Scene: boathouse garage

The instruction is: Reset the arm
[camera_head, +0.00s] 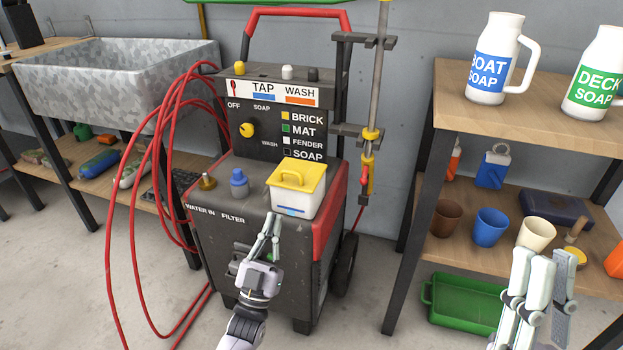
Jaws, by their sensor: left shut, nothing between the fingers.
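My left gripper (272,219) is shut and empty. It points up in front of the pressure washer (262,262), just below the white box with the yellow lid (297,194) on the washer's ledge. I cannot tell whether its fingertips touch the washer. My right gripper (544,262) is at the lower right, in front of the shelf unit, with its fingers pointing up. I cannot tell whether it is open or shut.
A red hose (110,232) loops at the washer's left. A metal sink (120,85) stands at the left. The right-hand table (455,112) holds a boat soap jug (492,75) and a deck soap jug (598,92). Cups and a green tray (465,303) sit below.

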